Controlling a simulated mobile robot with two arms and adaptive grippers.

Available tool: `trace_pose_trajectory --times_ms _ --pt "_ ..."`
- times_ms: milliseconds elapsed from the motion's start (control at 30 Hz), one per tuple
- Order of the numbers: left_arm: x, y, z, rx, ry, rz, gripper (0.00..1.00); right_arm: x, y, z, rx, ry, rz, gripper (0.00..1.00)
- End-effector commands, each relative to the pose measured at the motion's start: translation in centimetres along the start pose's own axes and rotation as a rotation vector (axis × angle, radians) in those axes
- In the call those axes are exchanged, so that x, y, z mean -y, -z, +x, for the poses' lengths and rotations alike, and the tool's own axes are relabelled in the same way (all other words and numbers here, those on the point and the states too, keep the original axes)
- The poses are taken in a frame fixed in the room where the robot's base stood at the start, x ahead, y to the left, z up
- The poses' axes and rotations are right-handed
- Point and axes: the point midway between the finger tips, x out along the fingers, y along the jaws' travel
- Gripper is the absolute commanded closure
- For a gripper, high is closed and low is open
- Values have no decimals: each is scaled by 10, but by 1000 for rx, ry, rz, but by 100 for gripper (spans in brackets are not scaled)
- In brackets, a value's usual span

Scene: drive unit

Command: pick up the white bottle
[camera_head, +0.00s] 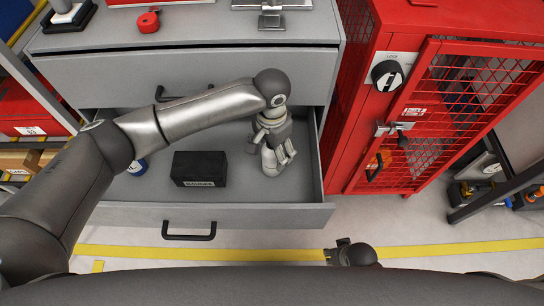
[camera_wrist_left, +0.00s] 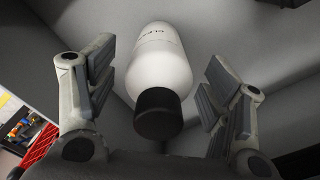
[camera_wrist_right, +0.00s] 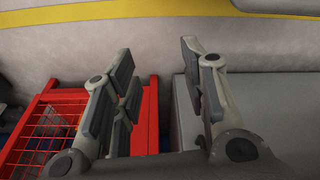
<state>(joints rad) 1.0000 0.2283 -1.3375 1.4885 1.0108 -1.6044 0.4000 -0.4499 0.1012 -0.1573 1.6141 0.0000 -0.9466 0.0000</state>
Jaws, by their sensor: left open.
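The white bottle (camera_wrist_left: 162,60) with a black cap (camera_wrist_left: 158,115) is in the left wrist view, in the grey open drawer (camera_head: 150,212). Its cap points toward the camera and dark lettering shows on its body. My left gripper (camera_head: 274,148) is low in the right part of the drawer, with its open fingers on either side of the bottle. Gaps show between the fingers and the bottle. In the head view the gripper mostly hides the bottle. My right gripper (camera_wrist_right: 160,95) is open and empty, away from the drawer.
A black box (camera_head: 199,169) lies in the drawer left of my left gripper. A red mesh cabinet (camera_head: 350,110) stands right of the drawer. A red object (camera_head: 148,22) sits on the unit's top.

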Motion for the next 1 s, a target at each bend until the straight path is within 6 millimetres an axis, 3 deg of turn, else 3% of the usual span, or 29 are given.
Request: trace_pose_trajectory --times_ms 133,433,867,1000 --pt "-1 0 14 -1 0 1 27 -1 7 -8 -6 -1 1 60" --pt "-1 0 16 -1 0 1 27 -1 8 -11 -7 -1 1 60" --pt "-1 1 16 -2 0 1 82 -1 8 -11 -7 -1 1 60" --pt "-1 1 15 -3 0 1 85 -1 8 -11 -7 -1 1 60"
